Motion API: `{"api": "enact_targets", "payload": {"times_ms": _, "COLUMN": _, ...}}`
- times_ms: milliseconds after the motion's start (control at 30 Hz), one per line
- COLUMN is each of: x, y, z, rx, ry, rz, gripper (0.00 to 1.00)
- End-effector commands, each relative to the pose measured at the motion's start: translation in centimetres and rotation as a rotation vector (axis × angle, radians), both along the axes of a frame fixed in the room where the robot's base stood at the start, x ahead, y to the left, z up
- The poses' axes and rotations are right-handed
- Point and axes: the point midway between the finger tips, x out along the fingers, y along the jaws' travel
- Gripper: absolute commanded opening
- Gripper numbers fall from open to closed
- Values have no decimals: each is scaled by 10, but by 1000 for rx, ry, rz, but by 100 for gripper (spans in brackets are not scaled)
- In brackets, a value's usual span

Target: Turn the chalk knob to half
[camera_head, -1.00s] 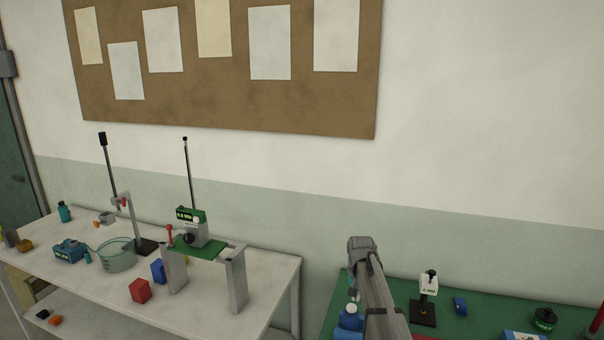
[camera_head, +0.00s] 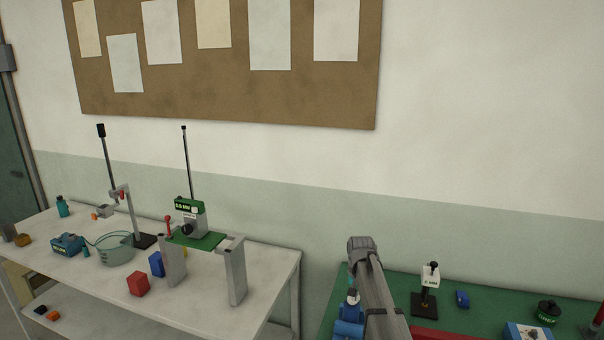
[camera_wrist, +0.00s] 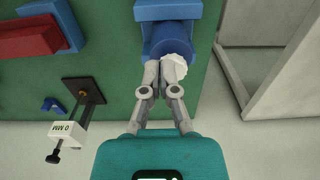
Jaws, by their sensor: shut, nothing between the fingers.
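A white, ridged-edged knob that looks like the chalk knob (camera_wrist: 178,70) sits on a round blue housing (camera_wrist: 170,38) in the wrist view. My gripper (camera_wrist: 163,72) is shut and empty, with its fingertips over the knob's left part. I cannot tell whether they touch it. The fingers hide part of the knob, and no pointer or scale marks can be read. In the head view, the blue device (camera_head: 347,328) stands on the green bench beside my arm, with a small pale part on top. My fingers cannot be made out there.
The green bench (camera_head: 395,290) also carries a black-based stand marked 0 MM (camera_head: 430,280), a small blue block (camera_head: 463,299) and a dark round item (camera_head: 548,312). A white table (camera_head: 205,292) with lab gear stands left, across a gap.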

Motion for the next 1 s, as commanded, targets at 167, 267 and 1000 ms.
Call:
{"api": "enact_targets", "payload": {"times_ms": 167, "x": 0, "y": 0, "z": -19, "rx": 0, "ry": 0, "rz": 0, "gripper": 0}}
{"api": "enact_targets", "payload": {"times_ms": 267, "x": 0, "y": 0, "z": -25, "rx": 0, "ry": 0, "rz": 0, "gripper": 0}}
{"api": "enact_targets", "payload": {"times_ms": 1000, "x": 0, "y": 0, "z": -31, "rx": 0, "ry": 0, "rz": 0, "gripper": 0}}
